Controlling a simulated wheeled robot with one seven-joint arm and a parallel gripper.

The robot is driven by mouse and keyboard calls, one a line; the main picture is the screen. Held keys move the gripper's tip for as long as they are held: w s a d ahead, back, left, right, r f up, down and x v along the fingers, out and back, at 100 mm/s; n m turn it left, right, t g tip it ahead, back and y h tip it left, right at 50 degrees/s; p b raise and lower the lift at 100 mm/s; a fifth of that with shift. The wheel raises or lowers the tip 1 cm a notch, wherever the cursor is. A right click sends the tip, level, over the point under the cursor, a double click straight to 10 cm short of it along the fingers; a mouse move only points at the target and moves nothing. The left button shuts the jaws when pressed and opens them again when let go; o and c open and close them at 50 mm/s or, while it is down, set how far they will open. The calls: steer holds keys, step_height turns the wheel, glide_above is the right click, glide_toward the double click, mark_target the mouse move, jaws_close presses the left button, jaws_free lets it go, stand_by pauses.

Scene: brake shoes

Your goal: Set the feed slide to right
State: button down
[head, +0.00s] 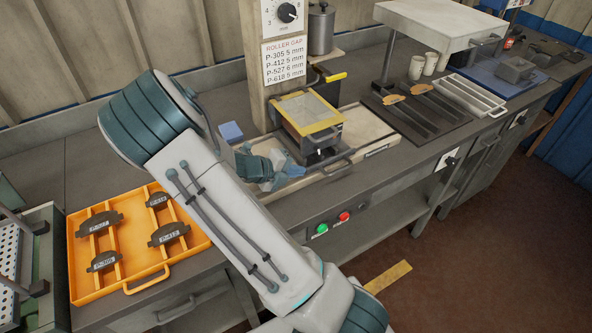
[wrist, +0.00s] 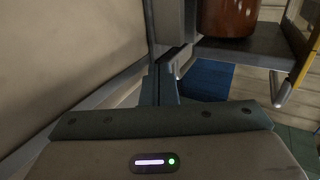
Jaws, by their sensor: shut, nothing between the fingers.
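The machine's feed unit, a yellow-framed box (head: 309,112) with a clear top, sits at the foot of the beige column. It stands over a long pale tray (head: 372,132) with a bar handle at its front; I take these as the feed slide area, but no left or right marking is readable. My gripper (head: 288,168) is just left of the box, low over the tray's left part and partly hidden by my arm. In the wrist view its fingers (wrist: 166,82) are together and hold nothing. I cannot tell whether they touch the slide.
An orange tray (head: 142,277) with several labelled brake shoes lies at left. A blue block (head: 231,131) is behind my wrist. Green and red buttons (head: 333,221) are on the bench front. A dark plate (head: 418,114) and white hood (head: 440,22) stand right. A brown pot (wrist: 227,14) shows in the wrist view.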

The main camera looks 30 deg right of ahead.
mark_target(315, 165)
steer(key=d, duration=0.4)
steer(key=shift+d+p, duration=0.3)
steer(key=shift+d, duration=0.1)
steer(key=shift+a, duration=0.25)
